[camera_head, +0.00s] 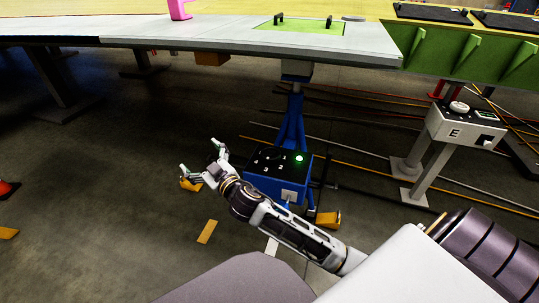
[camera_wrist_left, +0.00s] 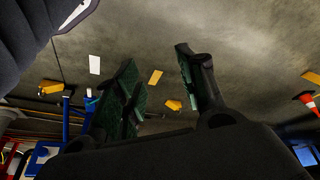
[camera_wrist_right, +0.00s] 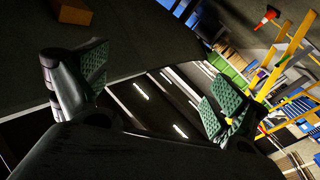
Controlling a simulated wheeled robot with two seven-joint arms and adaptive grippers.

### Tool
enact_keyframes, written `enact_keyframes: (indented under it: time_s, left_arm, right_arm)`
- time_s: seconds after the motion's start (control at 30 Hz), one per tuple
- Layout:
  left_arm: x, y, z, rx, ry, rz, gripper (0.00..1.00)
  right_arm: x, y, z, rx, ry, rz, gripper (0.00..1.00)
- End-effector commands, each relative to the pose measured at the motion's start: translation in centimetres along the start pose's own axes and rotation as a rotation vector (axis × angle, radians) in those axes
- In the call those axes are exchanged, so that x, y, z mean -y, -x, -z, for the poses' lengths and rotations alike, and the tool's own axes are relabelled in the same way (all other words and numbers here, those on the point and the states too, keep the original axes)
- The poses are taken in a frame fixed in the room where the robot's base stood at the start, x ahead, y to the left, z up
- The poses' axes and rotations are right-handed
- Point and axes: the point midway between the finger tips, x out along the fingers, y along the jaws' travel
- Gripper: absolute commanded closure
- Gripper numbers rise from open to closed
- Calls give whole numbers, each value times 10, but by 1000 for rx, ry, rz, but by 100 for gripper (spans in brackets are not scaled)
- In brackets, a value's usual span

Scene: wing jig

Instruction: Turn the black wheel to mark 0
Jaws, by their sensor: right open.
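A blue stand (camera_head: 292,125) under the table carries a blue box with a dark top (camera_head: 270,157). Small white marks and a lit green lamp (camera_head: 299,158) show on that top. The black wheel cannot be told apart from the dark top at this size. My right gripper (camera_head: 199,157) is open and empty, to the left of the box and apart from it. Its spread fingers also show in the right wrist view (camera_wrist_right: 155,92). My left gripper is outside the head view; in the left wrist view (camera_wrist_left: 160,82) its fingers are apart with nothing between them.
A long grey table (camera_head: 200,38) with a green plate (camera_head: 298,38) and a pink object (camera_head: 180,10) spans the back. A grey pedestal box marked E (camera_head: 466,124) stands at right. Cables (camera_head: 365,158) cross the floor. The floor at left is mostly clear.

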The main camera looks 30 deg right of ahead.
Motion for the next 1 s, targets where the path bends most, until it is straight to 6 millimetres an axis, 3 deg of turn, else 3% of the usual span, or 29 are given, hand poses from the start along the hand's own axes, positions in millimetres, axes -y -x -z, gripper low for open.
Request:
enact_keyframes:
  time_s: [0.2,0.5,0.77,1.0]
  left_arm:
    - [-5,-4,-1,-13,-1,-15,60]
    - [-12,-10,-2,-30,1,-36,60]
    - [-17,-16,-4,-43,2,-53,60]
    - [-23,-22,-4,-57,5,-70,60]
  right_arm:
    - [24,-20,44,-201,80,118,3]
    - [64,-30,77,-400,207,339,3]
    - [95,-31,78,-486,339,567,3]
    - [111,-30,56,-481,470,789,3]
